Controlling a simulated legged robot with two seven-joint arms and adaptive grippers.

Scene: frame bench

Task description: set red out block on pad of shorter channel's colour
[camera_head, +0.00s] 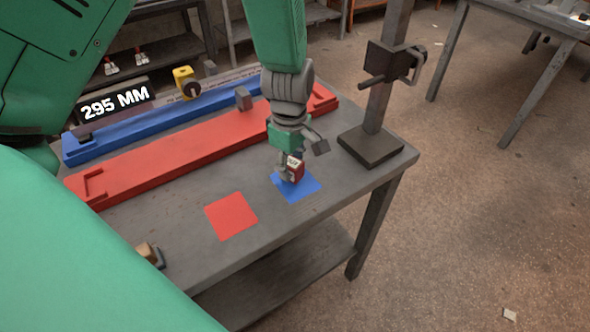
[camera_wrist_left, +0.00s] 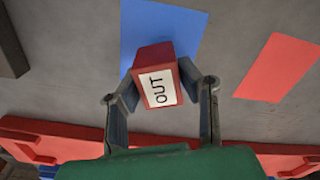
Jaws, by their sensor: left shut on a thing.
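The red OUT block (camera_head: 294,171) with a white label is between the fingers of my left gripper (camera_head: 289,168), over the blue pad (camera_head: 301,190). In the left wrist view the block (camera_wrist_left: 155,77) sits between both fingertips and overlaps the blue pad (camera_wrist_left: 190,32). I cannot tell whether the block touches the pad. The red pad (camera_head: 231,216) lies bare to the left. The red channel (camera_head: 170,150) and the blue channel (camera_head: 120,138) lie side by side behind; my arm covers part of them. The right gripper does not show clearly.
A display reading 295 MM (camera_head: 115,100) and a yellow device (camera_head: 186,82) stand by the blue channel. A grey post on a dark base (camera_head: 370,147) stands at the bench's right corner. A small tan-and-dark object (camera_head: 150,255) lies near the front edge.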

